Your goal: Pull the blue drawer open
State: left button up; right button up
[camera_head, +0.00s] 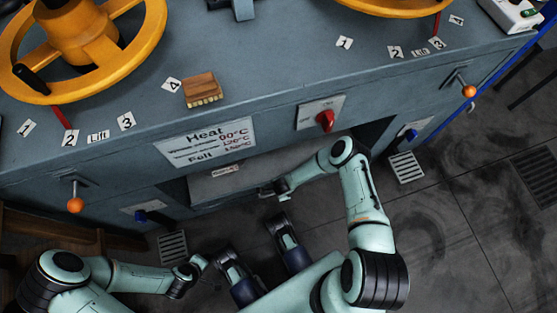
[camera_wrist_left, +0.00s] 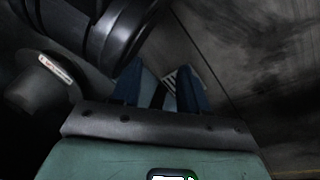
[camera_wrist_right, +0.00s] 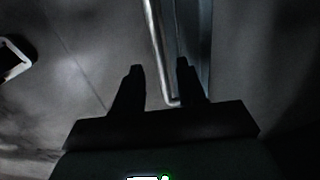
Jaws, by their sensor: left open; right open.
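The grey-blue drawer (camera_head: 215,188) sits low in the middle of the machine's front, below the Heat sign, and carries a small white label. My right arm reaches in to it, and my right gripper (camera_head: 268,190) is at its front. In the right wrist view a thin metal bar handle (camera_wrist_right: 155,45) runs down between the two open fingers (camera_wrist_right: 160,85) and bends near the right one; no grip on it shows. My left gripper (camera_head: 201,262) is open and empty, low over the floor, away from the drawer. Its fingers show in the left wrist view (camera_wrist_left: 158,85).
Blue knobs are at the machine's left (camera_head: 145,215) and right (camera_head: 410,134). Orange-knobbed levers (camera_head: 75,205) (camera_head: 469,91) stick out at both sides. A red switch (camera_head: 325,120) is above the recess.

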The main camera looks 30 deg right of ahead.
jog(key=f, duration=0.1)
jog(key=f+b, duration=0.1)
jog(key=b, duration=0.1)
jog(key=shift+w+f, duration=0.25)
jog(key=shift+f, duration=0.15)
pick_arm(q)
jog(key=s+f+g, duration=0.2)
jog(key=s+f, duration=0.2)
jog(key=s, duration=0.1)
jog(key=shift+a, duration=0.35)
jog(key=shift+s, duration=0.1)
pick_arm(e)
grip_shut()
